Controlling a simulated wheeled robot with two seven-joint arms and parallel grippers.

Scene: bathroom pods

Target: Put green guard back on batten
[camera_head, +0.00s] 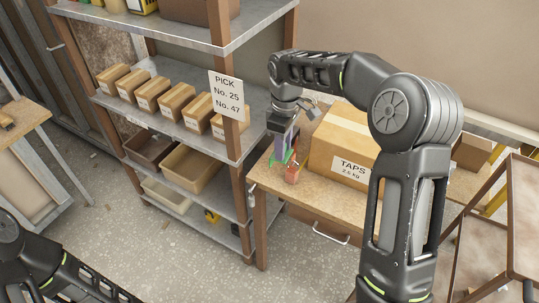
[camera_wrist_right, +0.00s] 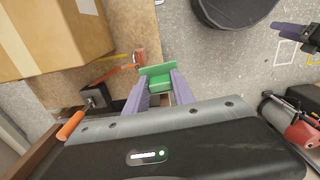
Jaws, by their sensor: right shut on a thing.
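My right gripper (camera_head: 283,150) is over the left end of the wooden table. Its purple fingers are shut on the green guard (camera_wrist_right: 157,80), a small green piece with a flat plate. The guard also shows low between the fingers in the head view (camera_head: 280,158). A red-orange item (camera_head: 291,173) is close beside it at the table edge; its red end shows in the wrist view (camera_wrist_right: 140,57). I cannot make out the batten clearly. A purple-fingered gripper, apparently my left (camera_wrist_right: 290,31), shows at the wrist view's upper right, its opening unclear.
A cardboard box marked TAPS (camera_head: 340,145) stands on the table (camera_head: 265,178) right of the gripper. A metal shelf (camera_head: 180,90) with several small boxes and a PICK sign (camera_head: 227,95) stands left. An orange handle (camera_wrist_right: 70,126) is near the gripper.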

